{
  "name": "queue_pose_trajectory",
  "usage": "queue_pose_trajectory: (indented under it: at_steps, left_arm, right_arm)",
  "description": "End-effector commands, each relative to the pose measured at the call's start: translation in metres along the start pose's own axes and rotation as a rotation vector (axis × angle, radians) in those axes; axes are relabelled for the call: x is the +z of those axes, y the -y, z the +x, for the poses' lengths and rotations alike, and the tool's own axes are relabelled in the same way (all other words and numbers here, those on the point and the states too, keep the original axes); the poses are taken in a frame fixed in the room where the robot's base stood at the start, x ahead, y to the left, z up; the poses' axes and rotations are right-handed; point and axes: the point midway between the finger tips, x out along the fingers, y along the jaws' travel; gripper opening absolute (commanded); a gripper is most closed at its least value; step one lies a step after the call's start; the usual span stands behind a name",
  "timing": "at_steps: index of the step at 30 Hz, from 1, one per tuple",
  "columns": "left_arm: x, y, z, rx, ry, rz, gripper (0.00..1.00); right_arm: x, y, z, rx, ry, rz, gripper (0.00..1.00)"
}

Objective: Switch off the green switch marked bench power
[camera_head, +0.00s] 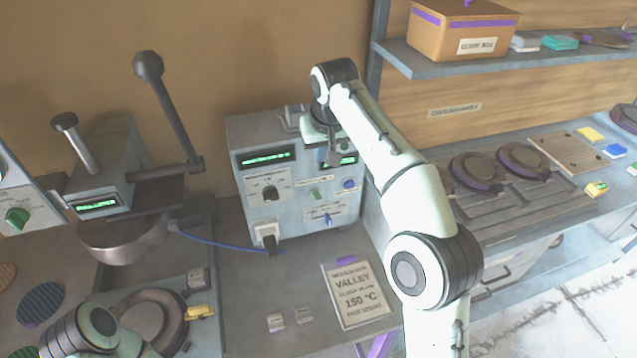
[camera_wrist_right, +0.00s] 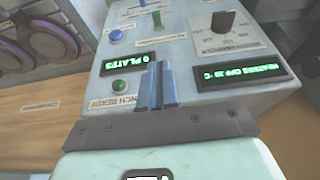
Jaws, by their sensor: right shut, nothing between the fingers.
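The green switch (camera_head: 316,194) is a small lever on the front of the grey control box (camera_head: 245,195), below a label too small to read. It also shows in the right wrist view (camera_wrist_right: 156,18), beyond the fingertips. My right gripper (camera_head: 333,158) is shut and empty. It hangs in front of the upper part of the box, above the switch and apart from it. In the right wrist view its closed fingers (camera_wrist_right: 157,80) lie between the two lit displays. My left gripper is out of view; only part of my left arm shows at lower left.
A blue button (camera_head: 349,184) sits right of the switch and a blue switch (camera_head: 327,219) below it. A black knob (camera_head: 270,193) is to the left. A green light (camera_wrist_right: 120,88) is near my fingers. A lever press (camera_head: 120,240) stands left of the box.

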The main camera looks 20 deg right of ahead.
Motion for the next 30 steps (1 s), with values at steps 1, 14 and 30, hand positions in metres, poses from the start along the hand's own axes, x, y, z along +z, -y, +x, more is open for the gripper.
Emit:
queue_pose_trajectory:
  at_steps: [1,14,30]
  left_arm:
    - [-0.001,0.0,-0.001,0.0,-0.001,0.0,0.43]
    - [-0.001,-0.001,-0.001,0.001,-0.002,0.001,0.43]
    - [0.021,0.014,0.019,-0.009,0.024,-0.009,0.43]
  right_arm:
    - [0.0,0.0,0.002,0.0,0.001,0.0,0.0]
    - [0.0,-0.001,0.074,0.002,0.005,0.0,0.0]
    - [0.028,0.0,0.129,0.0,0.001,0.0,0.0]
